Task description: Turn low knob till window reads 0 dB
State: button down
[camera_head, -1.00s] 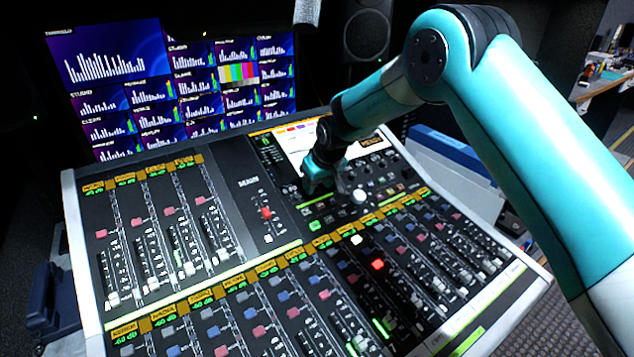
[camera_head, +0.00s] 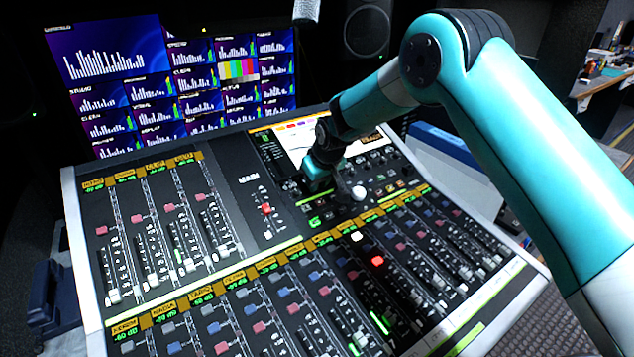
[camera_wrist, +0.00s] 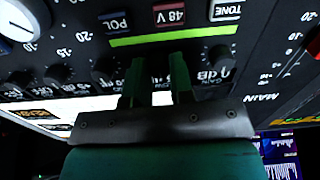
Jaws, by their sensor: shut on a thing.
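The audio console's panel fills most of the wrist view. My gripper (camera_wrist: 155,75) has its two green fingers upright against the panel, below the green strip. It is shut on what seems to be a small dark knob, which the fingers mostly hide. Other black knobs stand on either side, one at the left (camera_wrist: 105,70) and one at the right (camera_wrist: 220,60) with "0 dB" lettering beside it. I cannot read which knob is the low one, nor any dB value in a window. In the head view my gripper (camera_head: 316,185) is at the console's screen (camera_head: 295,140); its fingertips are hard to see.
POL (camera_wrist: 116,22), 48 V (camera_wrist: 168,14) and TONE (camera_wrist: 228,10) buttons lie close above the fingers. A large white-capped knob (camera_wrist: 20,20) is at the upper left. Fader banks (camera_head: 150,240) spread left and front. A monitor wall (camera_head: 170,80) stands behind.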

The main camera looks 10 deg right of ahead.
jog(key=shift+n+b, duration=0.9)
jog(key=shift+n, duration=1.6)
jog(key=shift+a+n, duration=0.1)
jog(key=shift+n, duration=0.2)
jog(key=c, duration=1)
grip_release()
jog(key=shift+r, duration=0.15)
jog(key=b+v, duration=0.1)
jog(key=v, duration=0.7)
jog(key=b+v, duration=0.1)
jog(key=v, duration=0.8)
jog(key=shift+s, duration=0.25)
jog(key=s+m+g, duration=0.1)
jog(key=s, duration=1.1)
jog(key=s+m+g+y, duration=0.1)
jog(key=s, duration=1.1)
jog(key=s+m+g+y, duration=0.1)
jog(key=s+g, duration=0.1)
jog(key=s, duration=1)
jog(key=shift+r+m+p, duration=0.3)
jog(key=shift+p, duration=0.05)
